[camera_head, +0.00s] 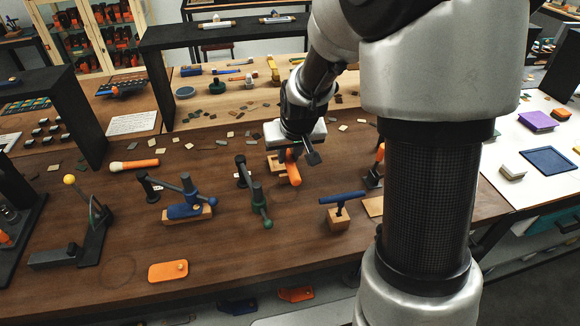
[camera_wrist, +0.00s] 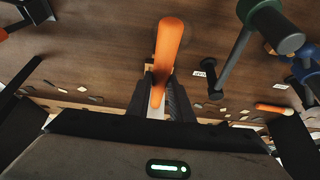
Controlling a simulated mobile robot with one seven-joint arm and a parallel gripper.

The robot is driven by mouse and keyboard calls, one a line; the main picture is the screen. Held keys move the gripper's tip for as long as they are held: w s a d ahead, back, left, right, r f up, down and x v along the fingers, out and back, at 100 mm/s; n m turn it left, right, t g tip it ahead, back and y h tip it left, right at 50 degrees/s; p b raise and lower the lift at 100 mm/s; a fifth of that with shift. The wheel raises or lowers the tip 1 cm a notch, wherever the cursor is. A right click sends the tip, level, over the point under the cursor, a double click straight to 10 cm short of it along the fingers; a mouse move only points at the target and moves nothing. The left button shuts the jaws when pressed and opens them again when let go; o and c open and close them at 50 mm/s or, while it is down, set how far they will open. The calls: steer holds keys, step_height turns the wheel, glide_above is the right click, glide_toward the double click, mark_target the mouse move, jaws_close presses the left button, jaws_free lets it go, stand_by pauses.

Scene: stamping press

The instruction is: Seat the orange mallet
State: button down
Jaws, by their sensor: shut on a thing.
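The orange mallet (camera_head: 293,171) is in my gripper (camera_head: 290,152) near the middle of the brown workbench. Its rounded orange end points toward the front of the bench and tilts down. In the wrist view the orange mallet (camera_wrist: 168,45) sticks out between the two dark fingers of my gripper (camera_wrist: 168,98), which are shut on it. A pale wooden block (camera_head: 273,160) shows just left of and behind it. I cannot tell whether the mallet touches the block. The mallet's other end is hidden by the gripper.
A green-handled clamp (camera_head: 255,195) stands close left, and a blue clamp (camera_head: 187,205) further left. A blue T-shaped tool (camera_head: 342,198) stands in a wooden block at right. An orange-handled torch-like tool (camera_head: 135,164) and an orange plate (camera_head: 168,271) lie on the bench (camera_head: 225,255). The front middle is clear.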

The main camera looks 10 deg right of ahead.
stand_by(0.4)
steer(key=shift+f+b, duration=2)
steer(key=shift+f, duration=0.2)
steer(key=shift+f+b, duration=0.25)
steer(key=shift+b, duration=0.2)
steer(key=shift+f+b, duration=0.75)
steer(key=shift+f, duration=0.1)
steer(key=c, duration=1.5)
jaws_free()
steer(key=shift+f, duration=0.1)
